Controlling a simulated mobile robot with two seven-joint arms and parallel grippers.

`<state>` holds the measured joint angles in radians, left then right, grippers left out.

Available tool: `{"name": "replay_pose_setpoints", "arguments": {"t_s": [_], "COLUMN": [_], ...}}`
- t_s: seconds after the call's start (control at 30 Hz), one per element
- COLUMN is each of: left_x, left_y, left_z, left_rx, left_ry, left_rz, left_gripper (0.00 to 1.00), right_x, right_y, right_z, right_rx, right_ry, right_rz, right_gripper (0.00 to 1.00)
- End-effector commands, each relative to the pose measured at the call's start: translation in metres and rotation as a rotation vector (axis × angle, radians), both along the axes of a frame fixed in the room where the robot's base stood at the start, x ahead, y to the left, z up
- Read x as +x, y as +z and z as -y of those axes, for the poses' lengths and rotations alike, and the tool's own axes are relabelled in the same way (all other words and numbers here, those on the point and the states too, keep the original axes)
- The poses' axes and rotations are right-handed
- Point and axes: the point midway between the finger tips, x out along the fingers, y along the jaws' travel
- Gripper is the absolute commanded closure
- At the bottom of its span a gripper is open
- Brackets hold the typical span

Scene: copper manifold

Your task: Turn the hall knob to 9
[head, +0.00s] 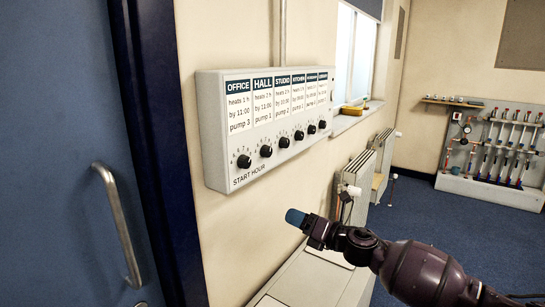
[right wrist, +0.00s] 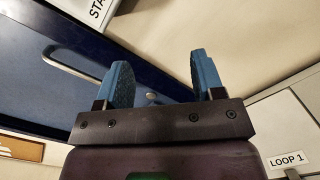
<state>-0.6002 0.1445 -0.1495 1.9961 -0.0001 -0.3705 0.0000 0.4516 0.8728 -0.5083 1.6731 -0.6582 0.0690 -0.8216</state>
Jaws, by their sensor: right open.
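The hall knob (head: 266,151) is a small black round knob, second from the left in a row of several on a white wall-mounted panel (head: 300,152). It sits under the HALL card (head: 263,98). Its pointer direction is too small to read. My right gripper (head: 295,217) is below the panel and apart from the knob. In the right wrist view its two blue fingers are spread with nothing between them (right wrist: 160,75). That view shows only a corner of the panel (right wrist: 93,10), and no knob. My left gripper is not in view.
The office knob (head: 243,161) is just left of the hall knob and the studio knob (head: 284,142) just right. A blue door with a metal handle (head: 119,225) stands at left. A white cabinet (head: 315,280) is below the panel. Radiators (head: 355,188) line the wall beyond.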

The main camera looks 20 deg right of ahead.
Motion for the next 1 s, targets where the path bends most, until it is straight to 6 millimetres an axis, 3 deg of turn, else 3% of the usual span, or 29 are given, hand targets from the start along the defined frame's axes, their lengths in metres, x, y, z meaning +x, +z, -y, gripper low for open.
{"name": "replay_pose_setpoints", "arguments": {"t_s": [0.03,0.1,0.2,0.33,0.57,1.0], "left_x": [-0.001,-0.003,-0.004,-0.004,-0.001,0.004], "left_y": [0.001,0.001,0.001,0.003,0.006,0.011], "left_z": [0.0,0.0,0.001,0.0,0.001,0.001], "left_rx": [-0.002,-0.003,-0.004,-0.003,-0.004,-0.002], "left_ry": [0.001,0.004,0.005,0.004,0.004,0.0], "left_rz": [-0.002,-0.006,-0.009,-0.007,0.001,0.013], "left_gripper": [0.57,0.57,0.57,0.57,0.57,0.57], "right_x": [0.013,0.026,0.039,0.048,0.058,0.113], "right_y": [0.03,0.059,0.094,0.123,0.137,0.136], "right_z": [0.006,0.013,0.023,0.032,0.032,-0.012], "right_rx": [-0.108,-0.243,-0.397,-0.53,-0.592,-0.586], "right_ry": [0.015,0.029,0.042,0.048,0.049,0.048], "right_rz": [0.079,0.169,0.272,0.357,0.395,0.393], "right_gripper": [0.38,0.38,0.38,0.38,0.38,0.38]}}
